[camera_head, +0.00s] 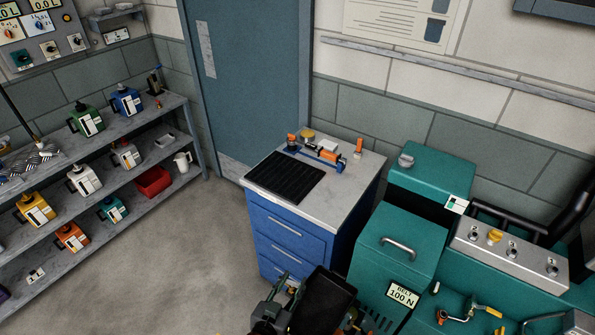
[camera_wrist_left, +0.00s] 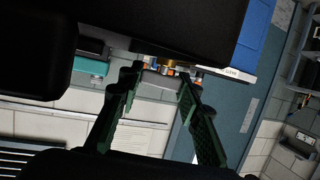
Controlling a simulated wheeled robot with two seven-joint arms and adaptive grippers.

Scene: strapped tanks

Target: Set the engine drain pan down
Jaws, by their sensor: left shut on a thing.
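The engine drain pan (camera_head: 322,300) is a black, deep, box-like pan at the bottom middle of the head view. It is tilted and hangs in front of the blue cabinet, apart from its top. My left gripper (camera_head: 276,308) is at its left side, partly cut off by the frame's lower edge, and is shut on it. In the left wrist view the two green-black fingers of my left gripper (camera_wrist_left: 158,84) reach up to a large dark body (camera_wrist_left: 150,22), which seems to be the pan. The exact grip is hard to see. My right gripper is not in clear view.
The blue cabinet (camera_head: 290,235) has a grey top with a black ribbed mat (camera_head: 285,178), clear of objects. Tools, orange items and a yellow-lidded tin stand behind it. Teal machinery (camera_head: 397,255) stands close on the right. Bottle shelves (camera_head: 100,190) stand left; floor between is free.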

